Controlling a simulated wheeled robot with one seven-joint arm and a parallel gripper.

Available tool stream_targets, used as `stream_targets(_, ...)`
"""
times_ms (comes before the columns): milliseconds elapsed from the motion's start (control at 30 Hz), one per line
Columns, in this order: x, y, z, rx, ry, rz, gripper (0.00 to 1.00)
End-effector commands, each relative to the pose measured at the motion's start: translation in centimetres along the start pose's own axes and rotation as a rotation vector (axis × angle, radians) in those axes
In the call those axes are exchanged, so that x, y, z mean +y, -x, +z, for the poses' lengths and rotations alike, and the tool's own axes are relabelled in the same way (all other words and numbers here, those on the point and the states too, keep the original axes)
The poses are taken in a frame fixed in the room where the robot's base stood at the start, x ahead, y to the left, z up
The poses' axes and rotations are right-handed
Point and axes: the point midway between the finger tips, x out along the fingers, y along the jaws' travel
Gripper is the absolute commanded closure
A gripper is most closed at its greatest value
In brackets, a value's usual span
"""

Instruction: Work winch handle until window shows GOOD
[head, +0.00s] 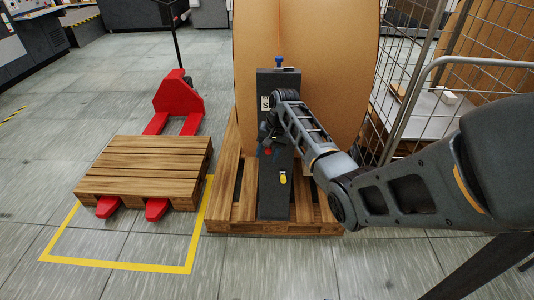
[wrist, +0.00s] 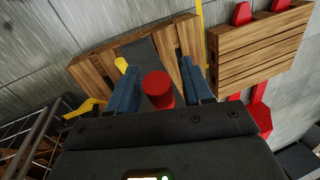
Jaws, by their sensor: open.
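The winch is a dark upright post (head: 272,200) in front of a large brown roll. A small white window (head: 265,103) near its top shows a dark mark like an "S"; I cannot read more. A red knob (wrist: 158,88), taken to be the winch handle's grip, lies between the two blue fingers of my gripper (wrist: 162,82). The fingers are open, with a gap showing on at least the right side. In the head view my gripper (head: 267,147) is at the post's front left and hides most of the handle.
The post stands on a wooden pallet (head: 225,205). A yellow knob (head: 283,178) and blue-topped fitting (head: 279,61) are on the post. A red pallet jack (head: 178,95) with a wooden pallet (head: 145,165) is left; a wire cage (head: 405,90) is right. Floor in front is clear.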

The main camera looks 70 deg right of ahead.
Motion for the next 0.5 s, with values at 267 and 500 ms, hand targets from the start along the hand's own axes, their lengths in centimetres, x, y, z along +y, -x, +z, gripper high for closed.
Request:
stream_targets(267,-0.01,-0.21,-0.04,0.001,0.000,-0.001,0.50)
stream_targets(500,-0.01,-0.20,-0.03,0.001,0.000,-0.001,0.71)
